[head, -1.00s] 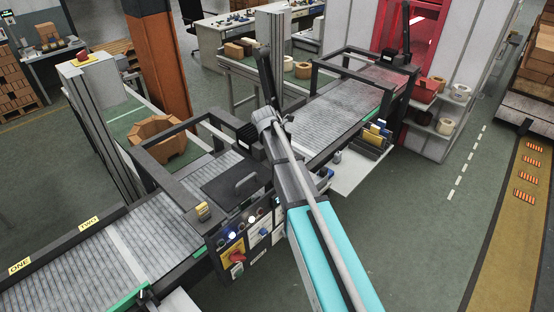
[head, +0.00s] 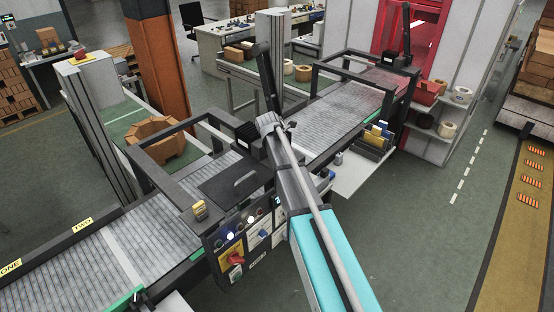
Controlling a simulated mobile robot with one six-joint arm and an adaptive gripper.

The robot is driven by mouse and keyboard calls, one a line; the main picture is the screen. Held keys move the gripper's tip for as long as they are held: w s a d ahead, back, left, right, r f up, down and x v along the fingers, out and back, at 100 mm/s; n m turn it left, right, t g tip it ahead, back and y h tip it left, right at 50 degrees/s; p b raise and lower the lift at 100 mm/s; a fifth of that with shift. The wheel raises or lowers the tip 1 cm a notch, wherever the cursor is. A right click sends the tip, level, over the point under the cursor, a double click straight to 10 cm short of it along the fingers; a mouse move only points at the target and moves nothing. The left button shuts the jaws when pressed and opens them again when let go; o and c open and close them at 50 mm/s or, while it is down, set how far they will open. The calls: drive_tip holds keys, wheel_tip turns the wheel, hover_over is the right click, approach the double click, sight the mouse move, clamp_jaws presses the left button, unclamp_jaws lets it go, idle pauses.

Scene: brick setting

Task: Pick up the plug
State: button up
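No object that I can clearly make out as the plug shows in the head view. A small yellow and dark piece (head: 200,210) sits on the near corner of the conveyor machine's frame; it is too small to tell what it is. My arm, teal and grey, reaches up from the bottom over the machine. Its far joint stands in front of the dark housing beside the conveyor. I cannot make out my gripper's fingers, and part of the machine is hidden behind the arm.
The control panel (head: 235,258) with a red switch and lit buttons is left of my arm. The conveyor (head: 72,266) runs from lower left to upper right. A small side shelf (head: 358,172) holds folders. Green floor lies open at right.

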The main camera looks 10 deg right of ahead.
idle(0.4)
clamp_jaws()
